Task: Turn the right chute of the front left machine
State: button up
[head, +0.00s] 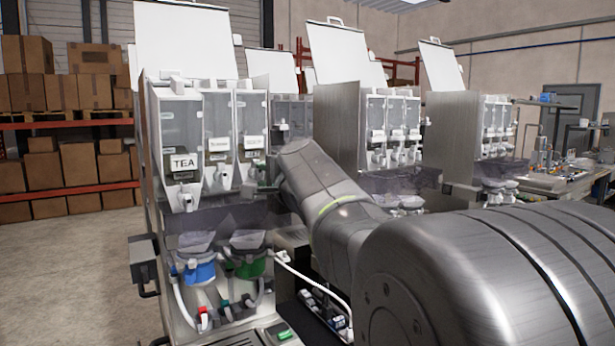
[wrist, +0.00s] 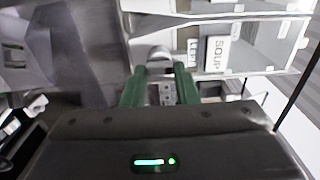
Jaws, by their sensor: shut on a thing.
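The front left machine (head: 152,150) has its lid raised and a row of three clear canisters. The left one carries a TEA label (head: 183,162), with a white chute (head: 187,199) below it. The middle chute (head: 222,176) hangs under the middle canister. The right canister (head: 251,112) is above my gripper (head: 262,187), which reaches in from the right. In the wrist view, the green fingers of my gripper (wrist: 159,82) are shut on the rounded pale end of the right chute (wrist: 160,60). A SOUP label (wrist: 215,52) is beside it. My arm hides much of this area in the head view.
A blue-banded bowl (head: 198,270) and a green-banded bowl (head: 248,262) sit below the chutes. A second machine (head: 338,125) and a third (head: 455,130) stand to the right. Boxes on shelving (head: 70,188) are at the left, with open floor before them.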

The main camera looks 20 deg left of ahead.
jog(key=o, duration=1)
jog(key=shift+f, duration=0.1)
